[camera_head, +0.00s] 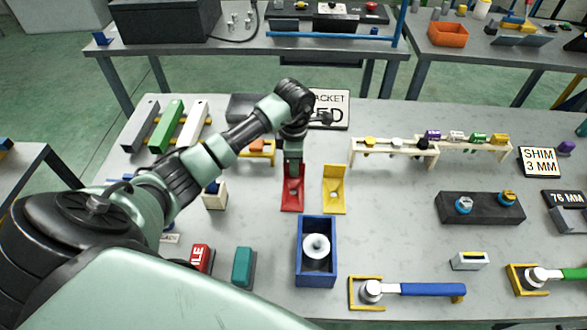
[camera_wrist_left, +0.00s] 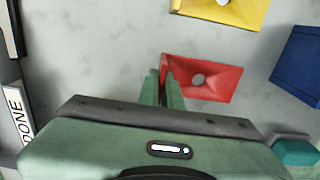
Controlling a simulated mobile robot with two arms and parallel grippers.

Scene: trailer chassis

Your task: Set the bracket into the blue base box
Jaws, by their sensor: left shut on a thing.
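The red bracket (camera_head: 290,200) stands on the grey table, left of a yellow bracket (camera_head: 334,197) of similar shape. My left gripper (camera_head: 292,168) points down and is shut on the red bracket's upright part. In the left wrist view the gripper fingers (camera_wrist_left: 166,88) close on the edge of the red bracket (camera_wrist_left: 217,81), whose base plate has a round hole. The blue base box (camera_head: 302,262) is open-topped, just in front of the brackets, with a round white piece (camera_head: 316,245) inside. A corner of the box shows in the wrist view (camera_wrist_left: 300,68). My right gripper is out of view.
A sign (camera_head: 334,108) behind my gripper is partly covered and reads "ACKET" and "ED". A teal block (camera_head: 242,267) stands left of the box. A blue-handled tool (camera_head: 425,289) lies to its right.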

